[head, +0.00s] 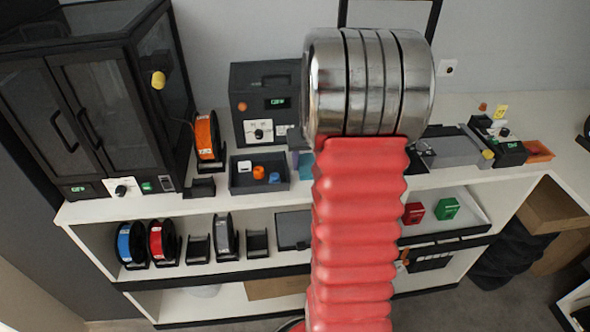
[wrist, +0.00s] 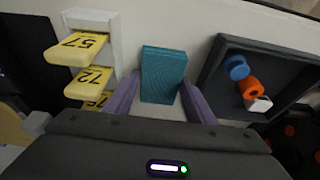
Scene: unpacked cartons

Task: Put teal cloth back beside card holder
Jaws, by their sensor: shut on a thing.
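The teal cloth (wrist: 163,72) is a folded, ribbed block between the two purple fingers of my gripper (wrist: 162,88) in the wrist view. My gripper is shut on it, over the white counter. I cannot tell whether the cloth touches the counter. The card holder (wrist: 104,22) is a white stand with yellow numbered cards (wrist: 78,48), to the left of the cloth and apart from it. In the head view a small piece of the teal cloth (head: 306,164) shows beside my red arm. The card holder is hidden there.
A dark tray (wrist: 213,68) with blue, orange and white pieces lies right of the cloth in the wrist view. The tray (head: 237,184) is left of my arm in the head view. A dark box (head: 265,80) and an orange spool (head: 205,138) stand nearby.

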